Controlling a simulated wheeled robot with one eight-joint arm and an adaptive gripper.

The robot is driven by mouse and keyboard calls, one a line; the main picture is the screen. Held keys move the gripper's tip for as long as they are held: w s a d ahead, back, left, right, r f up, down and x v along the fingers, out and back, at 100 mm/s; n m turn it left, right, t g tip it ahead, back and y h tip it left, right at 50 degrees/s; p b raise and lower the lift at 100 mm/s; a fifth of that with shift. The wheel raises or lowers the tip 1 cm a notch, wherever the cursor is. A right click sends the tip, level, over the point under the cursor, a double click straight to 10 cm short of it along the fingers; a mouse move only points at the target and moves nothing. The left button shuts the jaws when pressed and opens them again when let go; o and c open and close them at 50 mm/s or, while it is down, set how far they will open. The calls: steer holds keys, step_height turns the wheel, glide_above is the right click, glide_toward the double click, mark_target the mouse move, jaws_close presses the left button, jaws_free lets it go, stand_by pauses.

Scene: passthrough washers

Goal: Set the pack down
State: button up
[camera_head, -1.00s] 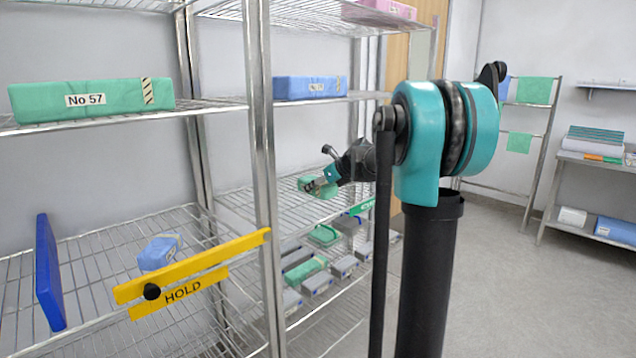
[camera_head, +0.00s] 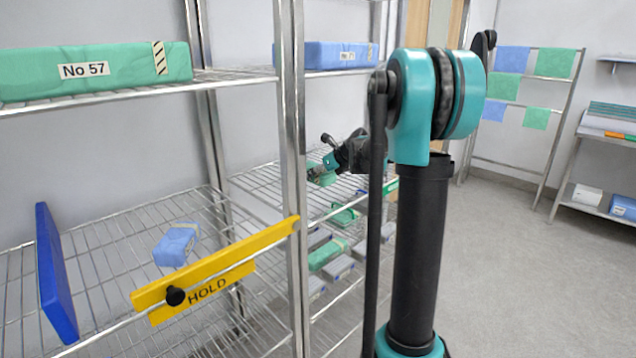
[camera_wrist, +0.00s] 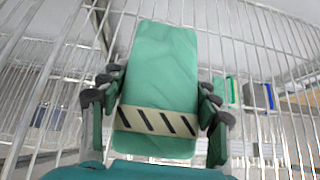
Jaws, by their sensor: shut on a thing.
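My gripper (camera_head: 322,174) is shut on a green wrapped pack (camera_wrist: 165,70) with a cream, black-striped band. In the wrist view the fingers stand on both sides of the pack. In the head view the pack (camera_head: 320,177) shows small at the fingertips, beyond the front post, over the right bay's wire shelf (camera_head: 265,185). I cannot tell whether the pack touches the shelf. Part of the gripper and pack is hard to make out at this size.
A green No 57 pack (camera_head: 110,72) and a blue pack (camera_head: 335,55) lie above. Several grey boxes (camera_head: 338,268) sit below.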

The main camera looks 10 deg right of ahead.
mark_target(330, 175)
steer(key=shift+f, duration=2)
steer(key=o, duration=1.4)
steer(key=shift+f, duration=0.1)
steer(key=shift+c, duration=0.2)
steer(key=shift+s+r, duration=0.1)
steer(key=shift+r, duration=0.1)
steer(key=v, duration=1.2)
